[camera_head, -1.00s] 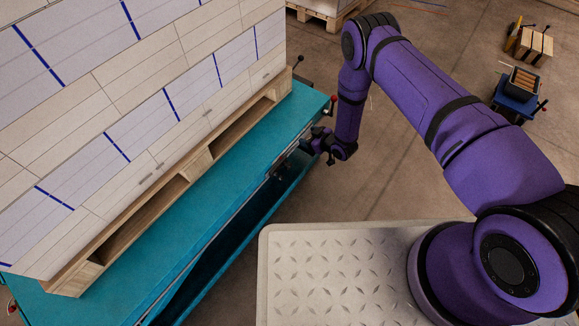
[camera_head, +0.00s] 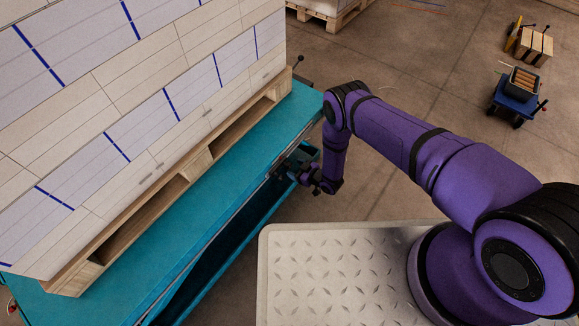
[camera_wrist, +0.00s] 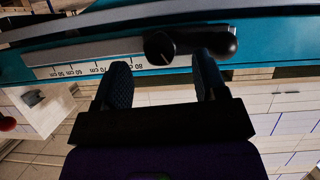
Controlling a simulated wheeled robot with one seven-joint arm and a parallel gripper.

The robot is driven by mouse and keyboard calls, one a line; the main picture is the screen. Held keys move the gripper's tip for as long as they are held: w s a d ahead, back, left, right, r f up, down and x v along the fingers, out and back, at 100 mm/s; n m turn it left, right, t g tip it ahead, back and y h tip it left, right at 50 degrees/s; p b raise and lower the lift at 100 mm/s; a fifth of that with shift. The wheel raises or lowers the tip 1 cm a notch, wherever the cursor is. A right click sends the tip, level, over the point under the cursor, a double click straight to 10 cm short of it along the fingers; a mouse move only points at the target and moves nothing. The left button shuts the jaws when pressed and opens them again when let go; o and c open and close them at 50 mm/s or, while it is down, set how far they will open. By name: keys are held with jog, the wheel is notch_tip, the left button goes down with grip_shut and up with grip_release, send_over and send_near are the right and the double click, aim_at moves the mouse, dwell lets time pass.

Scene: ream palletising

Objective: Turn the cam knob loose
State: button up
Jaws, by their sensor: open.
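The cam knob (camera_wrist: 159,47) is a round black knob with a pale line on its face, in the wrist view. It sits on a grey rail beside a printed centimetre scale (camera_wrist: 95,70). A black rounded handle (camera_wrist: 222,42) lies right of the knob, behind the right fingertip. In the head view my gripper (camera_head: 287,168) is at the side of the teal platform (camera_head: 225,165), and the knob cannot be made out.
A tall stack of white reams (camera_head: 120,110) on a wooden pallet (camera_head: 198,163) stands on the platform. A blue cart (camera_head: 515,97) and wooden blocks (camera_head: 533,43) are at the far right. Another pallet (camera_head: 330,15) is at the back. Open floor (camera_head: 420,75) lies behind my arm.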

aim_at(290, 166)
jog(key=shift+x, duration=2.1)
jog(key=c, duration=0.9)
